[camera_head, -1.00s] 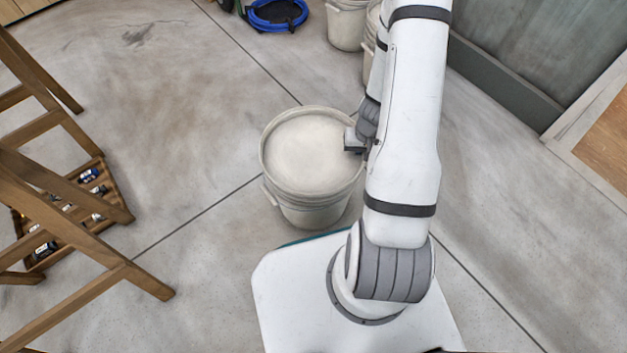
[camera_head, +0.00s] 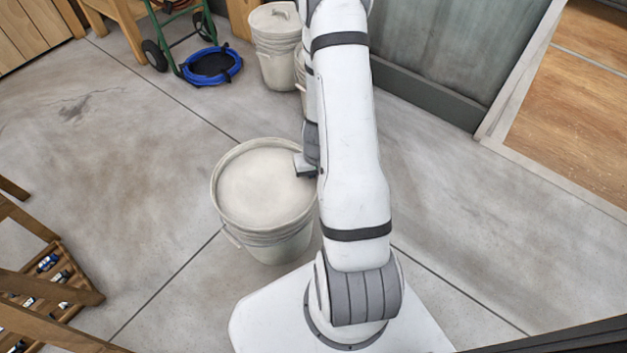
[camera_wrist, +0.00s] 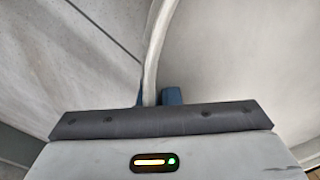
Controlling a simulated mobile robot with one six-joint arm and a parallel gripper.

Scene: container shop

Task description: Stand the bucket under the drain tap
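The off-white bucket (camera_head: 275,240) stands upright in front of my base, left of my arm, with its pale round top facing up. I cannot tell whether it touches the floor. My gripper (camera_head: 304,167) is at the right side of its rim. In the wrist view the rim (camera_wrist: 154,55) runs between the two blue fingertips of my gripper (camera_wrist: 156,97), which sit close on either side, shut on it. The drain tap is not seen in any view.
Other off-white buckets (camera_head: 272,42) stand at the back, partly behind my arm. A coiled blue hose (camera_head: 238,62) lies by a green wheeled cart (camera_head: 180,15). Open concrete floor lies left and right.

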